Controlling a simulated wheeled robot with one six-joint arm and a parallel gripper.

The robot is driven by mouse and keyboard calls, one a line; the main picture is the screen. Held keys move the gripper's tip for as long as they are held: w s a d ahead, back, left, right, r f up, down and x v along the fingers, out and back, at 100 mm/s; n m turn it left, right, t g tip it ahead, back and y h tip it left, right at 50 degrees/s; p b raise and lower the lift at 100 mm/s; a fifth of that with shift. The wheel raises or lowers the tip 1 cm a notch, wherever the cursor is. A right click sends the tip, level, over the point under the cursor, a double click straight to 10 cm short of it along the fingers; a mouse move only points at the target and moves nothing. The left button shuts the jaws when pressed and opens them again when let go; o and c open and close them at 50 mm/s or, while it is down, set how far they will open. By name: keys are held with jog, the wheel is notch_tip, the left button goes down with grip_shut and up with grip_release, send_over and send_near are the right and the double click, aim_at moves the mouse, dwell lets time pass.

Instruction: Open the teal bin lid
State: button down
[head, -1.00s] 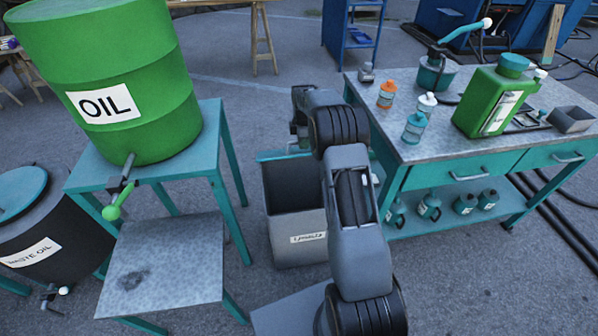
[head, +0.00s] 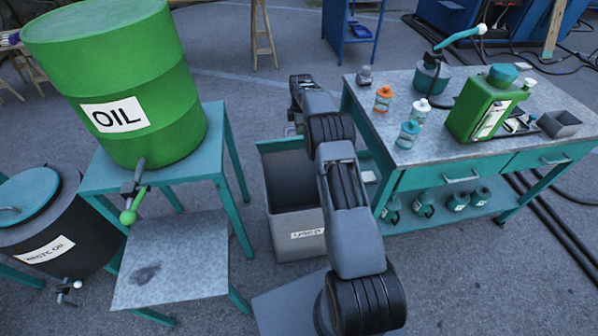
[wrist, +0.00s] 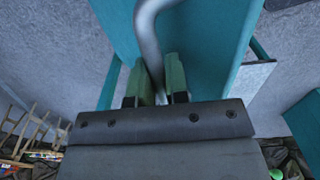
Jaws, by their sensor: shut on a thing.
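The grey bin (head: 296,232) stands on the ground between the two tables, its dark inside showing from above. Its teal lid (head: 273,147) is raised at the bin's far side, partly hidden by my arm. In the wrist view the teal lid (wrist: 205,55) fills the middle, with a curved grey handle (wrist: 148,25) on it. My gripper (wrist: 159,78) is shut on this handle, its green fingers on either side of it. In the head view my arm hides the fingers and the handle.
A green oil drum (head: 120,85) stands on a teal stand at left, with a waste oil drum (head: 40,225) beside it. A workbench (head: 425,148) with bottles and a green can (head: 485,105) is close on the right. Open floor lies behind the bin.

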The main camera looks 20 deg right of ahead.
jog(key=shift+w+d+r+p, duration=0.1)
jog(key=shift+w+r+p, duration=0.25)
jog(key=shift+w+p, duration=0.45)
jog(key=shift+w+d+r+p, duration=0.1)
jog(key=shift+w+r+p, duration=0.25)
jog(key=shift+p, duration=0.7)
jog(key=shift+w, duration=0.1)
grip_release()
jog(key=shift+r, duration=0.1)
notch_tip(320, 180, up, 7)
jog(key=p, duration=0.5)
dwell(0.5)
